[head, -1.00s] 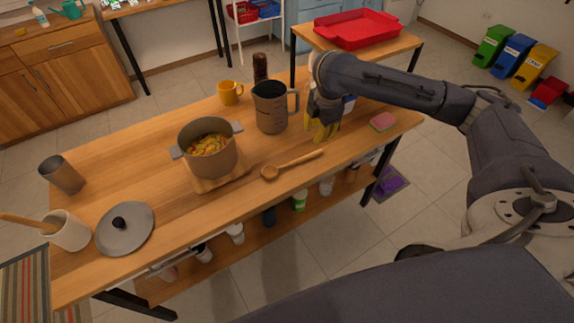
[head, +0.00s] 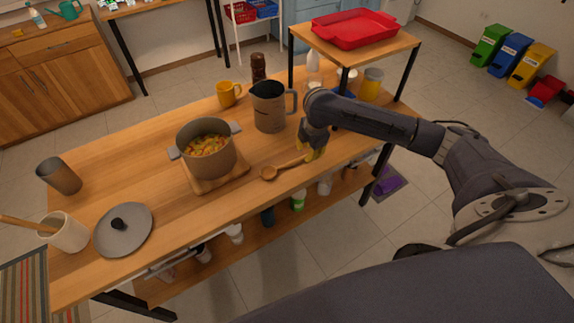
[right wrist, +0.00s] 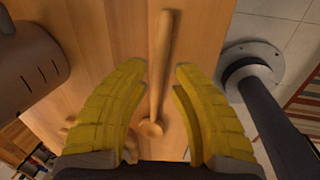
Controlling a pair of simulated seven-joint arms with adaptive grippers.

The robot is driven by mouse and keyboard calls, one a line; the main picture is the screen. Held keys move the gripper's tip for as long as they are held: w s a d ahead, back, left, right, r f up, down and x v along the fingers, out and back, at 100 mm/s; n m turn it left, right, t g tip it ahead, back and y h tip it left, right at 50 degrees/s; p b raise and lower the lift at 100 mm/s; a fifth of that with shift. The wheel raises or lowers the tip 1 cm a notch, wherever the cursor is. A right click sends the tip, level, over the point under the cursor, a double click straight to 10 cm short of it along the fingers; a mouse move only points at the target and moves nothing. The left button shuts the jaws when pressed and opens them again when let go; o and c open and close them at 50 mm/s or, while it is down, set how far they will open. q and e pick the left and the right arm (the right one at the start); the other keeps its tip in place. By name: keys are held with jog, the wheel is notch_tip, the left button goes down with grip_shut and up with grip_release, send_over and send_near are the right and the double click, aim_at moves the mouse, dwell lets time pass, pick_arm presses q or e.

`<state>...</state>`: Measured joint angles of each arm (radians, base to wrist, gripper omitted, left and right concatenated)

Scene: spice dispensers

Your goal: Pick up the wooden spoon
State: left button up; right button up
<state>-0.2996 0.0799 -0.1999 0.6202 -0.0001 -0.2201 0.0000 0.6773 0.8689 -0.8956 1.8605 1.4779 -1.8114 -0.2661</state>
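The wooden spoon (head: 284,168) lies on the table near its front edge, bowl to the left, handle to the right. It also shows in the right wrist view (right wrist: 161,60), with the handle running up the picture and the bowl low in the middle. My right gripper (head: 316,152) is at the handle end in the head view, and its fingers hide the tip. In the right wrist view its yellow fingers (right wrist: 158,72) are open and empty, one on each side of the spoon. The spoon appears below them; the exact gap is unclear. My left gripper is out of view.
A pot of food (head: 207,150) stands on a wooden board left of the spoon. A large grey pitcher (head: 269,107) stands behind it. A lid (head: 124,229) and a utensil crock (head: 65,233) are at the left. Bare tabletop surrounds the spoon.

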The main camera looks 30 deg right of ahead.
aim_at(306, 156)
jog(key=shift+w+f, duration=0.2)
jog(key=shift+f, duration=0.65)
jog(key=shift+w+f, duration=0.2)
jog(key=shift+f, duration=0.6)
grip_shut()
